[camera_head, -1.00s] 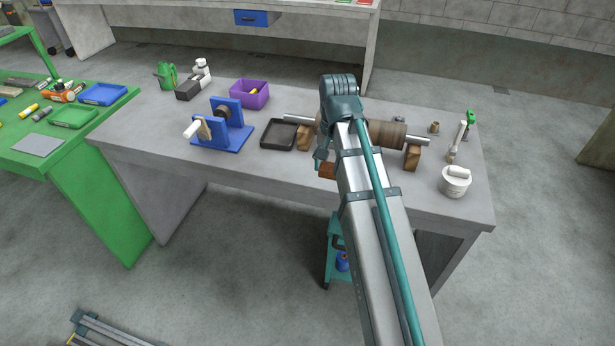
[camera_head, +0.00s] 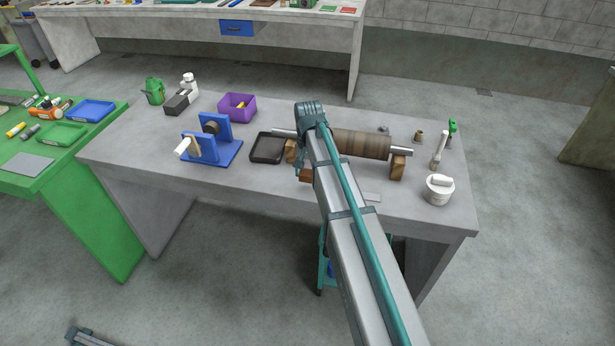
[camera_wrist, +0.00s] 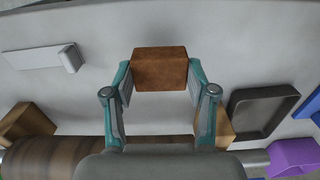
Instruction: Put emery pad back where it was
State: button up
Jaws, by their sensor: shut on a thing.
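The emery pad, which I take to be the rust-brown block (camera_wrist: 160,68), is between the fingers of my gripper (camera_wrist: 160,82) in the wrist view. My gripper is shut on it. Whether the pad touches the bench below is unclear. In the head view a small part of the brown block (camera_head: 306,175) shows below my gripper, in front of the left wooden support; my arm hides the rest. A black shallow tray (camera_head: 253,151) lies empty on the bench to the left of my gripper; it also shows at right in the wrist view (camera_wrist: 236,112).
A brown roller (camera_head: 362,145) on a metal shaft rests on wooden supports (camera_head: 397,166) behind my gripper. A flat grey piece (camera_head: 371,197) lies right of my arm. A blue stand (camera_head: 228,153), purple bin (camera_head: 250,112) and white tub (camera_head: 438,193) are farther out. The bench's front strip is mostly clear.

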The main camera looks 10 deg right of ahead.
aim_at(307, 179)
jog(key=shift+w+f+p, duration=0.35)
jog(key=shift+w+f, duration=0.05)
jog(key=shift+f, duration=0.2)
jog(key=shift+f+p, duration=0.6)
jog(key=shift+f, duration=0.8)
jog(key=shift+f, duration=0.2)
jog(key=o, duration=1)
jog(key=shift+r, duration=0.1)
notch_tip(307, 179, up, 12)
jog(key=b, duration=0.3)
jog(key=shift+r+b, duration=0.15)
jog(key=shift+b, duration=0.2)
jog(key=shift+s, duration=0.1)
